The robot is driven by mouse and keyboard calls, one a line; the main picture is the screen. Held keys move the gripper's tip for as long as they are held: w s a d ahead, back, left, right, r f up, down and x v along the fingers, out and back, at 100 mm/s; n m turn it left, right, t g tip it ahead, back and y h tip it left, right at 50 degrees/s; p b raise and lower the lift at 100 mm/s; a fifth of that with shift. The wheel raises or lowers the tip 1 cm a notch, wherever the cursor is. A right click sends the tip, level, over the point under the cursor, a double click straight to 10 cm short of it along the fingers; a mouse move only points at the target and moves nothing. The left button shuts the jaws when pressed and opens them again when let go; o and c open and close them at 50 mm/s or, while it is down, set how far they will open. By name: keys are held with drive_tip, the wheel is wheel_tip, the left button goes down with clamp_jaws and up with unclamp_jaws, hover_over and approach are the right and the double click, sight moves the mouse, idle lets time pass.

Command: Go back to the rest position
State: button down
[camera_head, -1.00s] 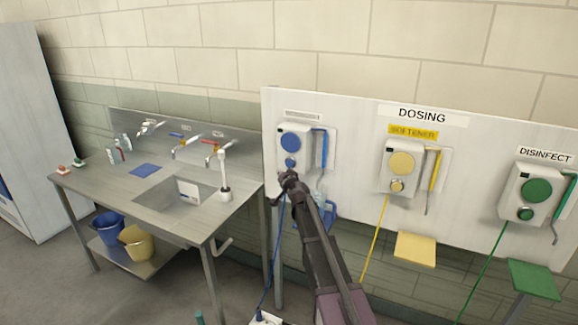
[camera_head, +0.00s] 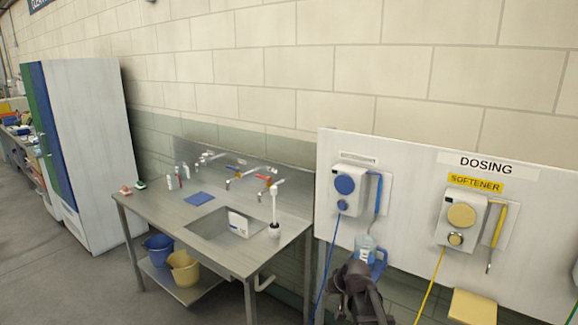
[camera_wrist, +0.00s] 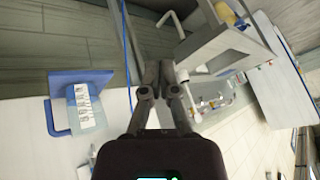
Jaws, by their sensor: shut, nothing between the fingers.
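My gripper (camera_head: 352,276) shows as a dark shape at the bottom of the head view, in front of the lower part of the white dosing board (camera_head: 410,225). In the wrist view my gripper (camera_wrist: 161,70) has its fingertips together with nothing between them. A clear bottle with a label (camera_head: 366,247) stands on a blue shelf (camera_head: 379,262) under the blue dosing unit (camera_head: 345,190). The bottle (camera_wrist: 84,106) and blue shelf (camera_wrist: 57,112) lie left of my fingers in the wrist view, apart from them.
A steel sink table (camera_head: 160,217) stands left of the board, with a blue bucket (camera_head: 158,247) and a yellow bucket (camera_head: 184,268) below. A yellow dosing unit (camera_head: 461,215) and yellow shelf (camera_head: 473,307) are at right. Floor at lower left is clear.

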drive_tip(key=s+d+f+g+h, duration=0.1)
drive_tip(key=s+d+g, duration=0.1)
drive_tip(key=s, duration=0.7)
drive_tip(key=s+d+f+g+h, duration=0.2)
drive_tip(key=s+g, duration=0.1)
drive_tip(key=s, duration=0.6)
drive_tip(key=shift+s+d+g+h, duration=0.15)
drive_tip(key=shift+d+g+h, duration=0.15)
drive_tip(key=shift+d+g, duration=0.1)
idle(0.3)
